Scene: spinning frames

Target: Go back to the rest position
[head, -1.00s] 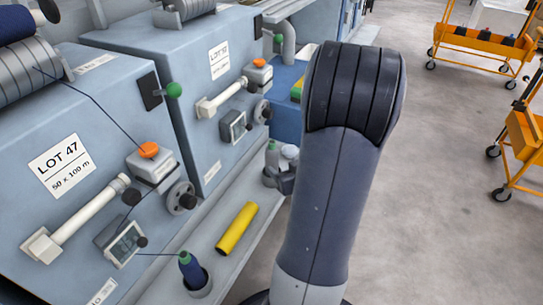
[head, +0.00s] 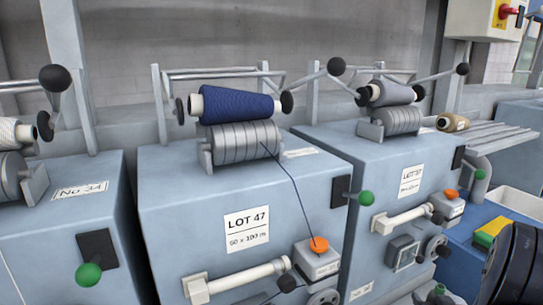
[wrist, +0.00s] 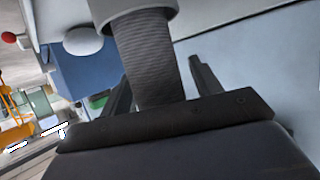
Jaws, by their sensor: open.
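In the wrist view my gripper (wrist: 160,78) is open, with one dark finger on each side of a grey ribbed bobbin-like piece (wrist: 147,55). The piece runs up into a pale grey round part (wrist: 125,8). I cannot tell whether either finger touches it. In the head view my gripper is out of sight; only a dark part of my arm shows at the lower right corner.
Blue-grey winding machines stand in a row, LOT 47 (head: 240,190) in the middle and another (head: 385,165) to its right. A blue cone (head: 240,105) and a grey cone (head: 390,93) lie on their drums. A blue bin (head: 480,235) stands at the right.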

